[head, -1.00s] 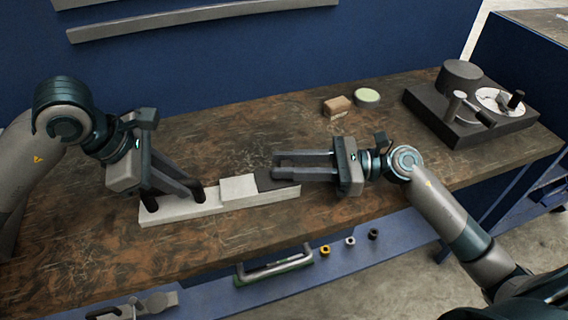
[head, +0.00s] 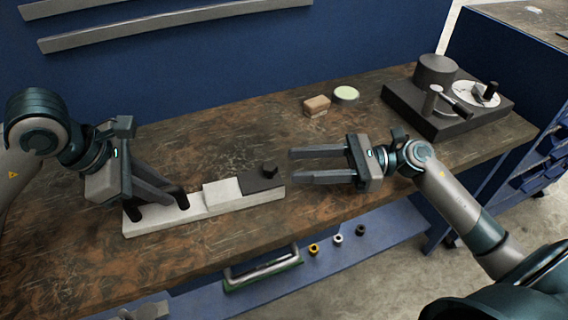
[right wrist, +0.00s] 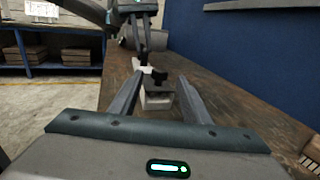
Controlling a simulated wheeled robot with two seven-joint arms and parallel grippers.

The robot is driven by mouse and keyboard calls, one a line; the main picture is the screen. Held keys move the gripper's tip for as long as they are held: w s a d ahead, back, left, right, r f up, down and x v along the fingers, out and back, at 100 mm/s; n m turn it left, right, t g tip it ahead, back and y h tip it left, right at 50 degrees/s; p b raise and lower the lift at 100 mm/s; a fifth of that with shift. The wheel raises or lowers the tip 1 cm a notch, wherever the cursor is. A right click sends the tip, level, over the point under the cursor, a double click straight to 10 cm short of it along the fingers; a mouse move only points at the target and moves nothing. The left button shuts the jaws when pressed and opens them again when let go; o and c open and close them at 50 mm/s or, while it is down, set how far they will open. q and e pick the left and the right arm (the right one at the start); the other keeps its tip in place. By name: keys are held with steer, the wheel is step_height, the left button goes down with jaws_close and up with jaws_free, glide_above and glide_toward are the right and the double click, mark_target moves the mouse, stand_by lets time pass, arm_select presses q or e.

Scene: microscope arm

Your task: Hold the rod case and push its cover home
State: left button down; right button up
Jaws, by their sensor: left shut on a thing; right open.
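The rod case is a long pale block (head: 190,223) lying along the wooden bench near its front edge. A raised white section (head: 221,195) stands on its middle. The dark cover (head: 262,182) with a small knob lies at its right end, against the white section; I cannot tell whether a gap remains. My left gripper (head: 160,208) is shut on the left end of the case. My right gripper (head: 318,164) is open and empty, to the right of the cover and apart from it. In the right wrist view the case end (right wrist: 157,100) shows between the open fingers.
A brown block (head: 316,106) and a round pale-green-topped tin (head: 345,95) stand behind my right gripper. A dark machine with a dial (head: 445,105) stands at the back right. A blue ledge below the bench front holds a handled tool (head: 262,268) and small rings.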

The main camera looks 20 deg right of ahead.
steer(key=v, duration=0.5)
steer(key=shift+a, duration=0.1)
arm_select(q)
steer(key=c, duration=1.5)
jaws_free()
steer(key=shift+c, duration=0.2)
steer(key=v, duration=1.2)
steer(key=shift+r, duration=0.1)
